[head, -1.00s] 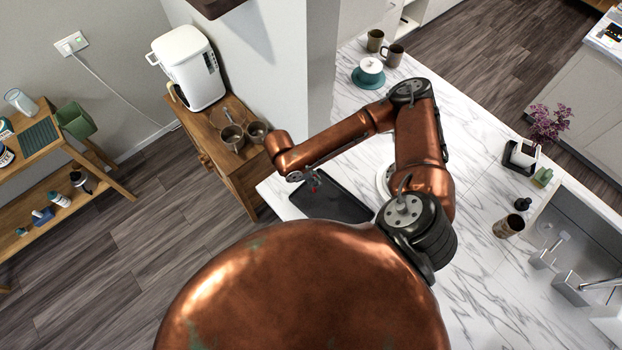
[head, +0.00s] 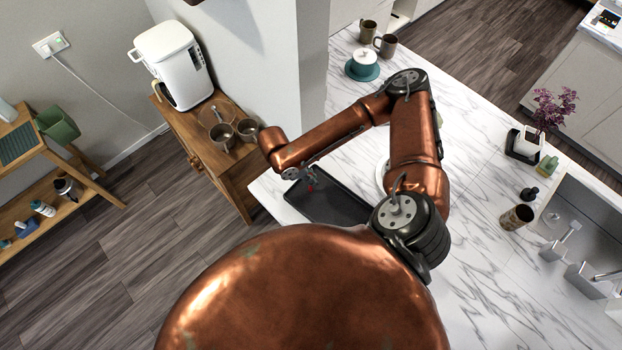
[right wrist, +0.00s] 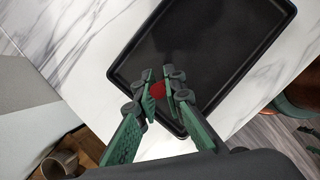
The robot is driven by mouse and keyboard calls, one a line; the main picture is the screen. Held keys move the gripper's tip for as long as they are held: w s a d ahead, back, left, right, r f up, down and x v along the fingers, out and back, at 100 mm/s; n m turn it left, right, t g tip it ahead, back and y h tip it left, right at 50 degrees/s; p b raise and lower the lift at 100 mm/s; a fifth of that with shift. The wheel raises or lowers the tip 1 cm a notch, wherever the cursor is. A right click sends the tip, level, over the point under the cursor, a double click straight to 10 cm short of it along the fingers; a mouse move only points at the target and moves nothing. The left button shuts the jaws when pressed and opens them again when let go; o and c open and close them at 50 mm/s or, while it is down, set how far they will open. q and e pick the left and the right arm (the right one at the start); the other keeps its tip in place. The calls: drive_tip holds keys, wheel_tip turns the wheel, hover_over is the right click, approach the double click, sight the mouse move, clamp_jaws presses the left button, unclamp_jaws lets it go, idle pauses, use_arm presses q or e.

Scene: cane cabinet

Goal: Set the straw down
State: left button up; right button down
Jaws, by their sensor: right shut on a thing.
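My right gripper (head: 309,183) hangs above the left part of the black tray (head: 345,211) on the marble counter. In the right wrist view the right gripper (right wrist: 160,88) is shut on a small red thing (right wrist: 157,90), which I take to be the straw. Only its red part shows between the fingertips; the rest is hidden or seen end-on. The tray (right wrist: 240,40) appears beyond the fingertips, empty where it shows. Whether the straw touches the tray, I cannot tell. My left gripper is not in view.
A teal saucer with a white pot (head: 364,62) and two mugs (head: 384,44) stand at the far end. A wooden cabinet (head: 215,160) with pots stands left, a sink (head: 585,225) right.

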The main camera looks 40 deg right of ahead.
drive_tip(key=shift+f, duration=0.1)
drive_tip(key=c, duration=2)
unclamp_jaws()
drive_tip(key=b+v, duration=0.1)
drive_tip(key=v, duration=1.1)
